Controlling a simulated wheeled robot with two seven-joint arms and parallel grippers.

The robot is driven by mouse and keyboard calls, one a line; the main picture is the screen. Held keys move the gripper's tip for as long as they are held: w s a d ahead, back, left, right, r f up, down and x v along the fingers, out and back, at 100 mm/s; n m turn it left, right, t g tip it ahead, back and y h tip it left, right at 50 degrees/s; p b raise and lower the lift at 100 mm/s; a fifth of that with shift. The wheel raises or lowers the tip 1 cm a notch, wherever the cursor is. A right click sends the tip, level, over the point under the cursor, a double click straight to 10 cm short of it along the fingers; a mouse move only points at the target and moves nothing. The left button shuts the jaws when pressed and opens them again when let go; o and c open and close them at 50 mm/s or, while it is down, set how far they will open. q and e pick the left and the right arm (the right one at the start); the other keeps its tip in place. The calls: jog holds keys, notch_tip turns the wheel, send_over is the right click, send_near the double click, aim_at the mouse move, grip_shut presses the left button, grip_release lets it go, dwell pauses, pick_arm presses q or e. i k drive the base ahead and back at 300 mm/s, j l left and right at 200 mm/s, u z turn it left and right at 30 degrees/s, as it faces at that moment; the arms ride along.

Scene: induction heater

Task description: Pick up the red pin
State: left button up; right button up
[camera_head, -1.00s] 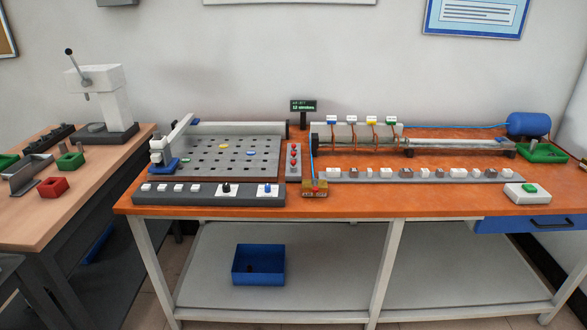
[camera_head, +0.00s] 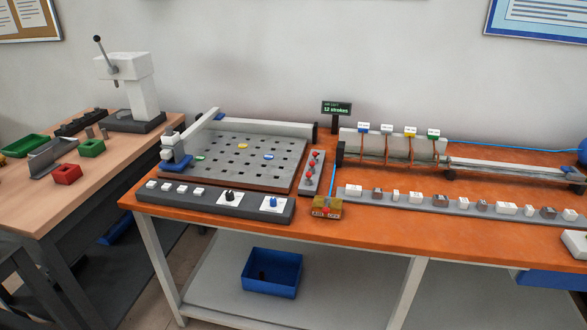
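Several small red pins (camera_head: 312,165) stand in a row on a narrow grey strip (camera_head: 307,189) on the orange bench. The strip lies just right of the grey plate with holes. The pins are small in the view, so their exact shape cannot be told. Neither of my grippers is in view.
The grey holed plate (camera_head: 228,175) carries a few coloured discs, with a control panel (camera_head: 215,199) in front. A yellowish block (camera_head: 327,206) sits near the orange bench's (camera_head: 375,233) front edge. A blue bin (camera_head: 271,274) stands on the lower shelf. A wooden table (camera_head: 40,196) stands left.

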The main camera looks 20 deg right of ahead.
aim_at(308, 181)
jog(key=i+l+u, duration=0.1)
jog(key=l+u, duration=0.2)
jog(key=l, duration=0.4)
jog(key=l+u, duration=0.35)
jog(key=l, duration=0.35)
